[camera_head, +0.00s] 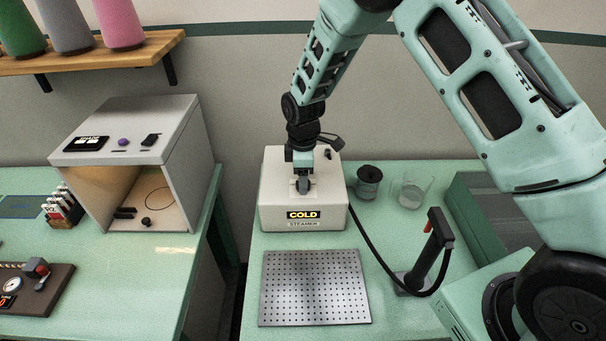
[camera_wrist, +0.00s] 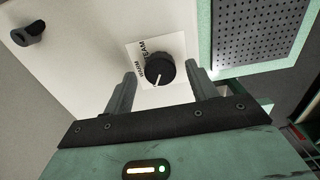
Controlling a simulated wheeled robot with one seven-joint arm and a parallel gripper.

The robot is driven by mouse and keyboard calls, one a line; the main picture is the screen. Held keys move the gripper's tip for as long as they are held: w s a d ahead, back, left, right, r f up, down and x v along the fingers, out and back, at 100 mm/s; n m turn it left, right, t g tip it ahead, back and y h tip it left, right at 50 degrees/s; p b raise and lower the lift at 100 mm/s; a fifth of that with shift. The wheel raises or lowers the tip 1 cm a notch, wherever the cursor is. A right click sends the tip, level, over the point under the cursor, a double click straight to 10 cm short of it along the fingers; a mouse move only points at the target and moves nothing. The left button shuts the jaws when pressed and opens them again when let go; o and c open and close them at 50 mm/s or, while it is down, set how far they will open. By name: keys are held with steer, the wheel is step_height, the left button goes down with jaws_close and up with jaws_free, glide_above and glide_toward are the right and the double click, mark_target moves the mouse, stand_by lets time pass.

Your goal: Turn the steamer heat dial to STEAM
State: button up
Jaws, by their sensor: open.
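The steamer (camera_head: 277,211) is a white box with a display reading COLD, on the green table in the head view. In the wrist view, its black heat dial (camera_wrist: 159,70) sits on a white label with WARM and a partly hidden word ending in TEAM. My gripper (camera_head: 304,186) is over the steamer top, hiding the dial in the head view. In the wrist view my gripper (camera_wrist: 160,88) is open, its fingers on either side of the dial. Contact cannot be told.
A perforated metal plate (camera_head: 314,288) lies in front of the steamer. A black hand wand (camera_head: 428,254) stands at right, joined by a cable. A dark spool (camera_head: 369,183) and a glass beaker (camera_head: 411,190) stand right of the steamer. A grey open-fronted box (camera_head: 184,160) stands left.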

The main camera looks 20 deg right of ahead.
steer(key=shift+f, duration=0.6)
steer(key=c, duration=1)
